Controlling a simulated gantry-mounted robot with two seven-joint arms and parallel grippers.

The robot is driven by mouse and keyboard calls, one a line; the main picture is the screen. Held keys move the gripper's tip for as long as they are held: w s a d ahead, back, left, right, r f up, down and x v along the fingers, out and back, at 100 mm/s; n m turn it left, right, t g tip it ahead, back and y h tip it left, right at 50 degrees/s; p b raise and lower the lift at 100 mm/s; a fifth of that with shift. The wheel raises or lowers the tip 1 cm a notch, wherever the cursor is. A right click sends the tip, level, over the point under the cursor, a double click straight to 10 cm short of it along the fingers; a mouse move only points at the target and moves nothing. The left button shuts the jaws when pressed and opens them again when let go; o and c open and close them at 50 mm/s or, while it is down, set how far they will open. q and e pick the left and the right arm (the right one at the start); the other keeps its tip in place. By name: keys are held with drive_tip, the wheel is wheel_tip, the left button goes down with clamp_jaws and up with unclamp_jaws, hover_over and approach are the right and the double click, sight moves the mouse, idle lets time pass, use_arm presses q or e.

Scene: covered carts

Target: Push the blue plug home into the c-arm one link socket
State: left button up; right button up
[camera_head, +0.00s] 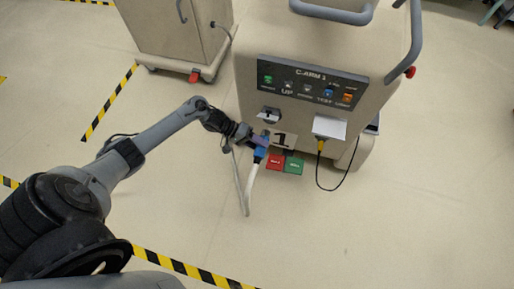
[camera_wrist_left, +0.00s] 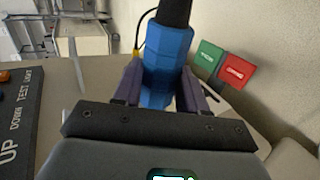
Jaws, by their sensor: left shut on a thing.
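The blue plug (camera_head: 260,153) is at the front of the cart marked C-ARM 1 (camera_head: 360,35), with a pale cable (camera_head: 249,188) hanging from it. My left gripper (camera_head: 263,142) is shut on it. In the left wrist view the blue plug (camera_wrist_left: 168,62) sits between the two purple fingers, with its dark end towards the top. The link socket cannot be made out; the gripper and plug cover the cart face left of the "1" label (camera_head: 285,141). I cannot tell how deep the plug sits. My right gripper is not in view.
A yellow plug (camera_head: 321,146) with a black cable hangs under a pale hood (camera_head: 330,127) to the right. Another cart (camera_head: 185,35) stands at the back left. The floor in front is clear.

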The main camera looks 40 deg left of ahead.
use_arm(q)
drive_tip(key=shift+w+a+b, duration=0.4)
drive_tip(key=shift+w+b, duration=0.15)
drive_tip(key=shift+w, duration=0.2)
drive_tip(key=shift+w+a+b, duration=0.4)
drive_tip(key=shift+w+b, duration=0.15)
drive_tip(key=shift+w, duration=0.15)
drive_tip(key=shift+w+a, duration=0.15)
drive_tip(key=shift+w, duration=0.1)
drive_tip(key=shift+r, duration=0.1)
idle(0.5)
drive_tip(key=shift+p, duration=0.5)
idle(0.7)
drive_tip(key=shift+w+a, duration=0.1)
drive_tip(key=shift+w, duration=0.05)
idle(0.4)
